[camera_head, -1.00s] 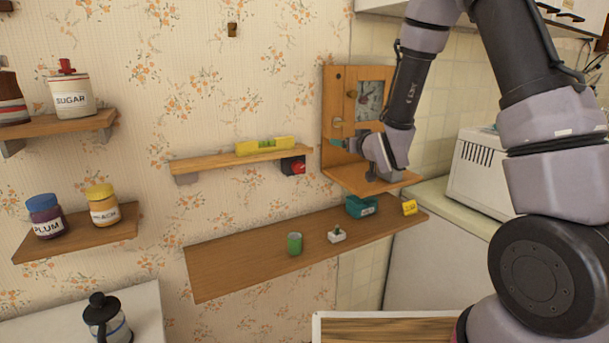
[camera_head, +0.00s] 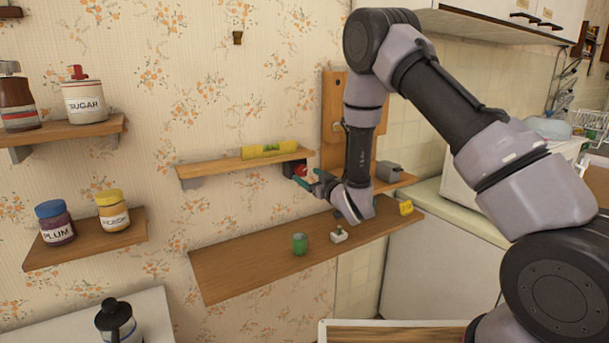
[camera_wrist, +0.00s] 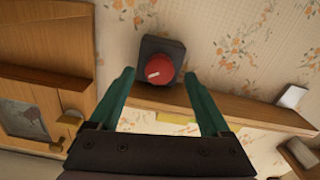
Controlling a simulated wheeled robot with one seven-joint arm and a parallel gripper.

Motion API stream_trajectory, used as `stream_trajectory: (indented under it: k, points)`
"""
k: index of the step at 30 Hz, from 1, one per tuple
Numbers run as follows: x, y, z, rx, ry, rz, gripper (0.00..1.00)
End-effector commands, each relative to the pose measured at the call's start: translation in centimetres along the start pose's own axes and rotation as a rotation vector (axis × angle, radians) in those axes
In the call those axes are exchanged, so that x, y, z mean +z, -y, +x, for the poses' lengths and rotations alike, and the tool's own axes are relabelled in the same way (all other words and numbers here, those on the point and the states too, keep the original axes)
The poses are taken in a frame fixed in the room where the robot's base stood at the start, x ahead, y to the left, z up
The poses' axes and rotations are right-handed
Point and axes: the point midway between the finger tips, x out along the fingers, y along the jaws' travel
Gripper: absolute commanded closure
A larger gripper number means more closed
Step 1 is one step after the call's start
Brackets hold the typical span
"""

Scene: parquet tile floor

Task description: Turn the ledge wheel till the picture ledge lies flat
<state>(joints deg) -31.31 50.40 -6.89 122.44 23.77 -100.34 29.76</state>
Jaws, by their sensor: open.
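The picture ledge (camera_head: 217,170) is a narrow wooden shelf on the wall, sloping slightly in the head view. A yellow spirit level (camera_head: 268,150) lies on it. The ledge wheel (camera_head: 300,170) is a red knob with a pale mark, on a dark box at the ledge's right end. It shows clearly in the wrist view (camera_wrist: 159,69). My gripper (camera_head: 308,179) has green fingers and is just in front of the wheel. In the wrist view my gripper (camera_wrist: 158,82) is open, its fingers apart on either side of the wheel.
A wooden panel (camera_head: 333,95) stands right of the ledge. Jars stand on shelves at left.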

Motion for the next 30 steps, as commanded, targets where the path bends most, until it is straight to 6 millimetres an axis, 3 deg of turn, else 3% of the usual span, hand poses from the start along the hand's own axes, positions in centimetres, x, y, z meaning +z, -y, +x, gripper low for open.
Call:
stream_trajectory:
  k: [6, 16, 17, 23, 30]
  points:
    - [0.0, 0.0, 2.5, 0.0, 0.0, 0.0, 0.19]
    - [0.0, 0.0, 2.9, 0.0, 0.0, 0.001, 0.19]
    - [0.0, 0.0, 2.9, 0.0, 0.0, 0.001, 0.23]
    - [0.0, 0.0, 2.9, 0.0, 0.0, 0.001, 0.99]
    - [0.0, 0.0, 2.9, 0.0, 0.0, -0.014, 1.0]
